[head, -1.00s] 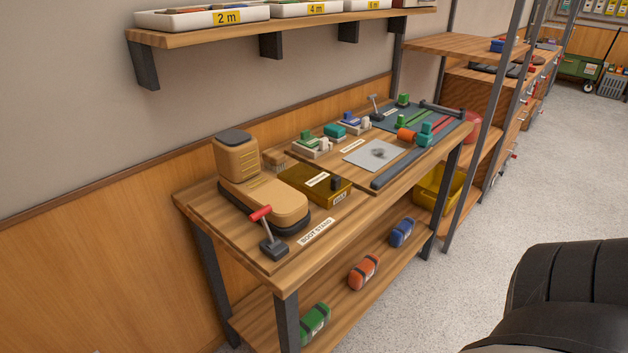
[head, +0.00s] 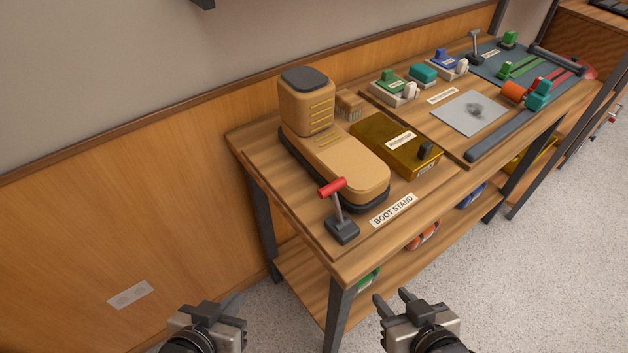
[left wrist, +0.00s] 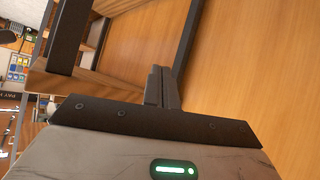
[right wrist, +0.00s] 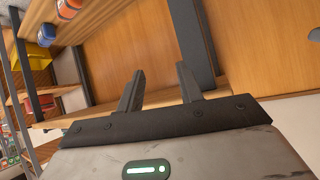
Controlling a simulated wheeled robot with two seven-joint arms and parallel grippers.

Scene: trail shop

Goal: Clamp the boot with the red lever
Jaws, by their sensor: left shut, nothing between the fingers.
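A tan boot (head: 335,150) with a dark sole stands on the wooden bench at its near left end, by the label BOOT STAND. The red lever (head: 333,187) has a red grip on a grey stem, rising from a dark base (head: 342,230) beside the boot's toe. The stem leans slightly toward the boot. My left gripper (head: 232,303) is shut and empty, low in front of the bench's left end. My right gripper (head: 391,299) is open and empty, low in front of the bench, right of the left one. Both are apart from the lever and boot.
A yellow-brown box (head: 385,150) and a brush (head: 349,104) stand close to the boot. Further right are a grey sheet (head: 470,112) and several small coloured clamps. The bench's front edge and leg (head: 340,310) lie near my grippers. Floor to the right is clear.

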